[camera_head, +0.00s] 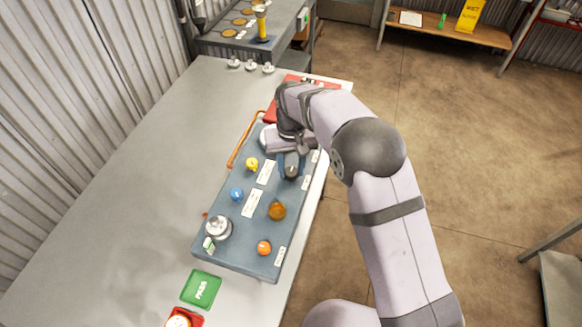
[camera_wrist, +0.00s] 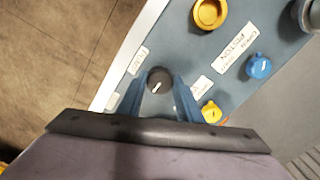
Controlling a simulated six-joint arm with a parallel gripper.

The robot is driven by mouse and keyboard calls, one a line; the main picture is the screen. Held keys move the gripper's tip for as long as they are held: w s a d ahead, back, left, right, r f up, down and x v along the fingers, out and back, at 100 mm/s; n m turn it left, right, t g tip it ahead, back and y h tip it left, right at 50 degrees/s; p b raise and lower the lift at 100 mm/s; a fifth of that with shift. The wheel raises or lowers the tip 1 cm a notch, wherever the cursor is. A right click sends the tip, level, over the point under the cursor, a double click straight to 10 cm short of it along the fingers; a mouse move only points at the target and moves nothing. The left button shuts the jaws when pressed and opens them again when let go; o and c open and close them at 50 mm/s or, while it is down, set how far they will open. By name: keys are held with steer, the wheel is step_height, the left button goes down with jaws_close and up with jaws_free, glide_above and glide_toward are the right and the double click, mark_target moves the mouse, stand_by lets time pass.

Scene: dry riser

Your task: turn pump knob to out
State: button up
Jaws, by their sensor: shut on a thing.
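A round black knob (camera_wrist: 158,76) with a short white pointer mark sits on the blue-grey panel (camera_wrist: 232,90). The mark is slanted in the wrist view. The knob also shows in the head view (camera_head: 291,173), near the panel's right edge. My gripper (camera_wrist: 158,92) has its two blue fingers on either side of the knob and is shut on it. In the head view my gripper (camera_head: 291,167) comes down over the knob from the far side. Small white labels (camera_wrist: 138,60) lie near the knob, but their words are too small to read.
The panel also bears an amber knob (camera_head: 277,210), an orange button (camera_head: 264,247), a blue knob (camera_head: 237,194), a yellow knob (camera_head: 252,164) and a silver fitting (camera_head: 219,227). A green card (camera_head: 201,289) lies on the bench (camera_head: 110,200). The bench's left part is clear.

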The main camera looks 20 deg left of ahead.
steer(key=n, duration=0.4)
steer(key=shift+n, duration=0.4)
steer(key=n, duration=0.9)
steer(key=shift+w, duration=0.1)
steer(key=shift+n, duration=2.2)
steer(key=o, duration=1)
steer(key=shift+o, duration=0.2)
steer(key=shift+r, duration=0.1)
